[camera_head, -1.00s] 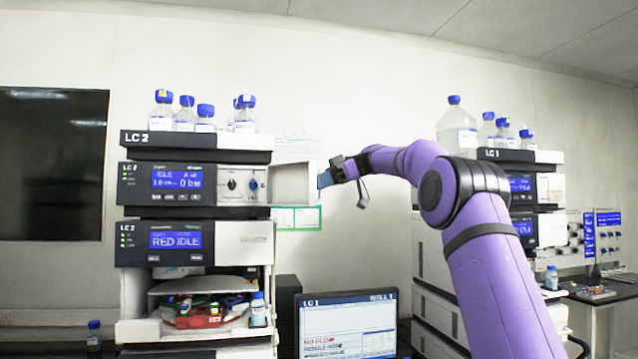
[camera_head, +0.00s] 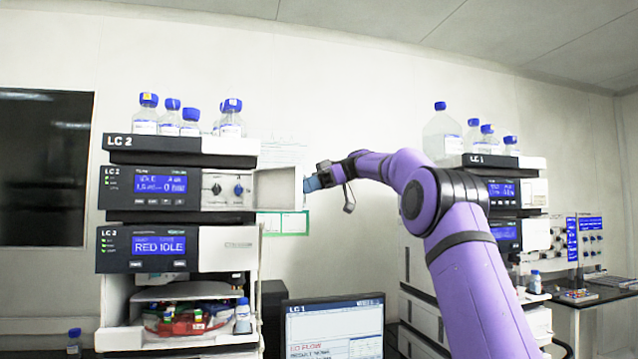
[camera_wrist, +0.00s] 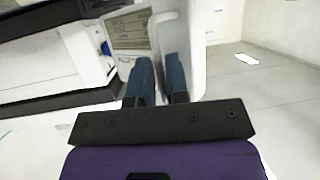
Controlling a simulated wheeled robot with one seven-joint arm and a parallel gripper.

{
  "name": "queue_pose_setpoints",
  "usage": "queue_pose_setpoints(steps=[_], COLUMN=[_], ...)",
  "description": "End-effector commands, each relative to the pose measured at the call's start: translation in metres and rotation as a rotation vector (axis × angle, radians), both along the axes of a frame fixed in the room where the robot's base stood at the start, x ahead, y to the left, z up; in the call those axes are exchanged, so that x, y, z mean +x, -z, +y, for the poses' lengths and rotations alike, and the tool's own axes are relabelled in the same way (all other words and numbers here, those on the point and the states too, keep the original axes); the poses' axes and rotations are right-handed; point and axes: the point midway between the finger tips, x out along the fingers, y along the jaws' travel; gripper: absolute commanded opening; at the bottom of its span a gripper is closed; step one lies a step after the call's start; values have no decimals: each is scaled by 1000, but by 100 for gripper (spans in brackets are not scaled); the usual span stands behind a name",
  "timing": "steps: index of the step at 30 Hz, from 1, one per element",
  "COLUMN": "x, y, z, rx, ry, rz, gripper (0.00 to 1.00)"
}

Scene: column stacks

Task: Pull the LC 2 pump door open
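The LC 2 pump door (camera_head: 279,189) is a pale panel. It stands swung out to the right of the LC 2 pump module (camera_head: 126,188), whose two knobs are exposed. My gripper (camera_head: 313,184) is at the free right edge of the door. In the wrist view my gripper's blue fingers (camera_wrist: 160,80) are close together, one on each side of the door's white edge (camera_wrist: 190,35), and look shut on it. The exact contact at the fingertips is hard to see.
Blue-capped bottles (camera_head: 190,122) stand on top of the LC 2 stack. A monitor (camera_head: 335,330) stands below the door. The LC 1 stack (camera_head: 490,161) with more bottles is on the right, behind my arm.

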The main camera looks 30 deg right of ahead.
Motion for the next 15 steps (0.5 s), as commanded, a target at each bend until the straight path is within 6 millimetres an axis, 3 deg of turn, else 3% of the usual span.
queue_pose_setpoints(steps=[15], x=[-11], y=[-28], z=[-72], rx=[1], ry=[1], rz=[-1], gripper=[15])
